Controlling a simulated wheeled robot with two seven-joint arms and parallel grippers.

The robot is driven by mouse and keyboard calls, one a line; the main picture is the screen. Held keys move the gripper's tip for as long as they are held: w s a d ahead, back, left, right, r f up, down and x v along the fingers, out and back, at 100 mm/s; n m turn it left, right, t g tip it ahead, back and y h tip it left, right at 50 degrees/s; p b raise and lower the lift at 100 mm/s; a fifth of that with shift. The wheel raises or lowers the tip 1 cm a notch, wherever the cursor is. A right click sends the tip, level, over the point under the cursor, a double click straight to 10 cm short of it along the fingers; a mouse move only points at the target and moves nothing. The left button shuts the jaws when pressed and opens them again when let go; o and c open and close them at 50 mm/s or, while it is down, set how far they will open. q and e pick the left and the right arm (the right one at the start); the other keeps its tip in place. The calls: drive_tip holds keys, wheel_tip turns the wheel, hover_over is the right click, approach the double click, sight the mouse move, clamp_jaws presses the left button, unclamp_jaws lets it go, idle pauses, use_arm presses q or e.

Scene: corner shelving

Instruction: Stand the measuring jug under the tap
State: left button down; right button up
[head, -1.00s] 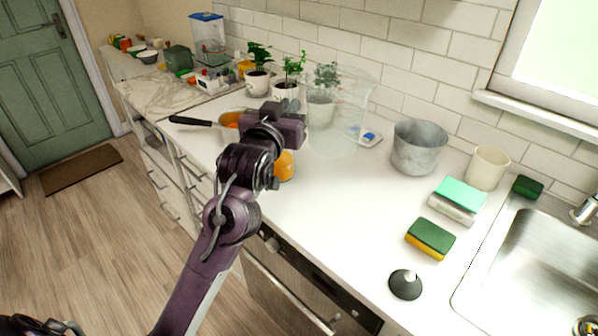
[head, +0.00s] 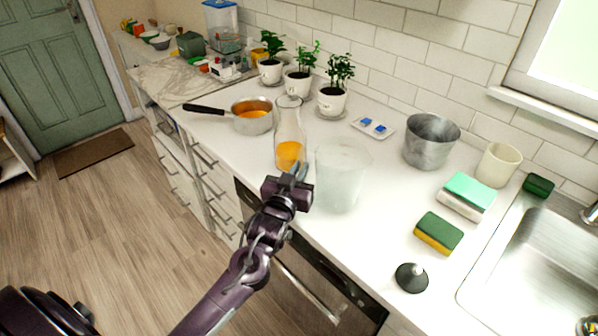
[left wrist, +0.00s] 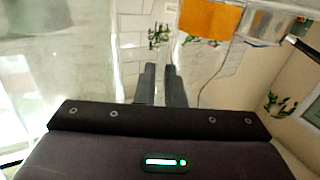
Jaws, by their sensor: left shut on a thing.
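The measuring jug (head: 342,178) is a large clear vessel in the middle of the head view, upright near the counter's front edge. My left gripper (head: 297,176) is at its left side and is shut on it; the exact grip is hard to see through the clear wall. I cannot tell whether the jug's base touches the counter. In the left wrist view the finger pair (left wrist: 160,85) is close together, with the clear jug wall (left wrist: 95,75) to its left. The tap (head: 590,213) shows only partly at the right edge, by the sink (head: 520,262). My right gripper is not in view.
A carafe (head: 289,122) with orange liquid stands close behind my left gripper. A saucepan (head: 252,122), potted plants and a metal pot (head: 430,142) stand farther back.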

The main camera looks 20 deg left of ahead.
use_arm(q)
drive_tip(key=shift+f, duration=0.4)
drive_tip(key=shift+f, duration=0.1)
drive_tip(key=c, duration=1.5)
unclamp_jaws()
drive_tip(key=shift+c, duration=0.2)
